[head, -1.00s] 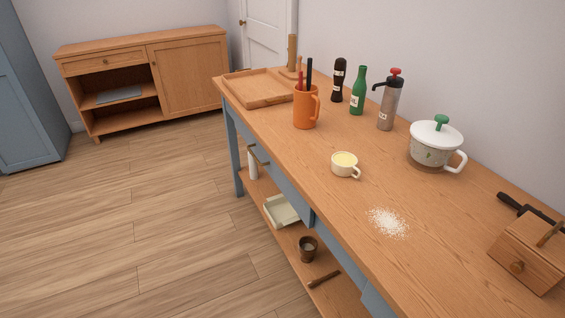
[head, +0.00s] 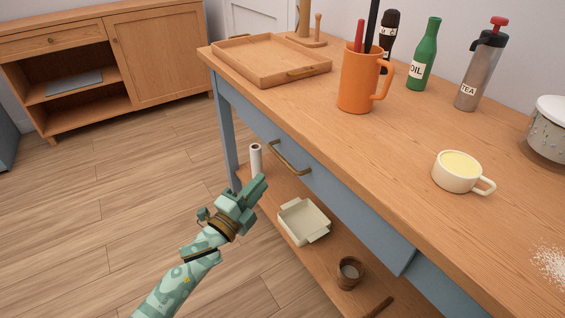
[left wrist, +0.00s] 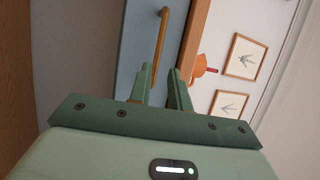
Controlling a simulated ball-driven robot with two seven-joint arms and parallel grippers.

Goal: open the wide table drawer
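The wide drawer (head: 345,208) is a blue front under the wooden table top, and it looks shut. Its brass bar handle (head: 288,160) is near the far end. The drawer front (left wrist: 138,40) and handle (left wrist: 162,38) also show in the left wrist view, the handle just beyond the fingertips. My left gripper (head: 258,186) is in front of the drawer, lower and to the left of the handle, apart from it. In the left wrist view its two fingers (left wrist: 160,80) stand apart with nothing between them. My right gripper is not in view.
On the table (head: 400,135) stand a tray (head: 262,62), an orange mug (head: 358,82), bottles and a cream cup (head: 458,172). The lower shelf (head: 325,262) holds a cream dish (head: 303,222), a paper roll (head: 255,160) and a brown cup (head: 349,273). The floor left is clear.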

